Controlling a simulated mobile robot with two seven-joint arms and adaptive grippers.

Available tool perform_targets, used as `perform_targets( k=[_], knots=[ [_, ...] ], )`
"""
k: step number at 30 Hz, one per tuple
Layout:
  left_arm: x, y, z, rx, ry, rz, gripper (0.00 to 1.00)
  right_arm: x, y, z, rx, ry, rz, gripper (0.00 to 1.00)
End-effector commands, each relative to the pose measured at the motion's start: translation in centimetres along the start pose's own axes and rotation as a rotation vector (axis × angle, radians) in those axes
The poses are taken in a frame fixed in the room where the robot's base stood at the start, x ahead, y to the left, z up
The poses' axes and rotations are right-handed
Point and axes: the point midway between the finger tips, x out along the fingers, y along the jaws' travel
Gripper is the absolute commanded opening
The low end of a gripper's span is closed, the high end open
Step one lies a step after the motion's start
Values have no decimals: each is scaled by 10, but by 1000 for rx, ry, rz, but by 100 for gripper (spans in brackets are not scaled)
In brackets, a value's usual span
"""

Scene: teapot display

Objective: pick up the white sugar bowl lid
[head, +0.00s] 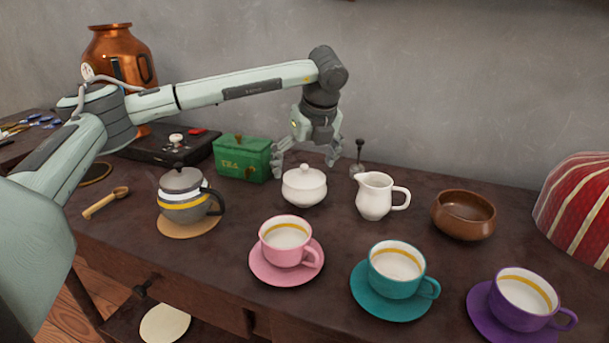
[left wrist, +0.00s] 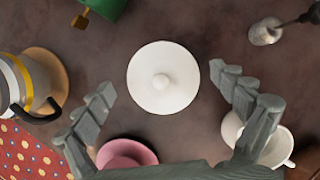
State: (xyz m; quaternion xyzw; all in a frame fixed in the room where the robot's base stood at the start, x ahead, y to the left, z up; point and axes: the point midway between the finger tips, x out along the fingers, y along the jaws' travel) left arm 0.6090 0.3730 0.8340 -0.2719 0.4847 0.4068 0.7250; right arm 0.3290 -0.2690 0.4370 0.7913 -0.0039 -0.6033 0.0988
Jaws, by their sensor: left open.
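The white sugar bowl (head: 303,192) stands upright on the dark table in the head view, with its white lid (head: 304,176) on top. From above in the left wrist view, the round lid (left wrist: 163,65) with its small central knob lies between and ahead of the fingers. My left gripper (head: 306,160) is open and empty, pointing down just above and behind the bowl. In the left wrist view its fingers (left wrist: 168,88) are spread wide on either side of the lid, apparently not touching it. My right gripper is not in view.
A green tea box (head: 242,159) is left of the bowl and a white creamer (head: 374,197) right of it. A pink cup (head: 286,241) stands in front. A striped teapot (head: 184,197) and wooden bowl (head: 464,215) are farther out. A small metal-based utensil (head: 358,160) stands behind right.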

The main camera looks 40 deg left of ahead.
Motion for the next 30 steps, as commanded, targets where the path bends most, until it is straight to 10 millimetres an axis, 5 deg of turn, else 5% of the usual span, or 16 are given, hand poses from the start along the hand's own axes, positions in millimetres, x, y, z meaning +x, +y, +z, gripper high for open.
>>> perform_targets(
  k=[9, 27, 30],
  knots=[
    [7, 0, 0, 1, 0, -1, 94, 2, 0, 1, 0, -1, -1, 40],
    [9, 1, -2, 3, 3, 4, 20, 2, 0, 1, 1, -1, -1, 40],
    [10, 1, -3, 4, 4, 6, 18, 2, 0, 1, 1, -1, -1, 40]
  ],
)
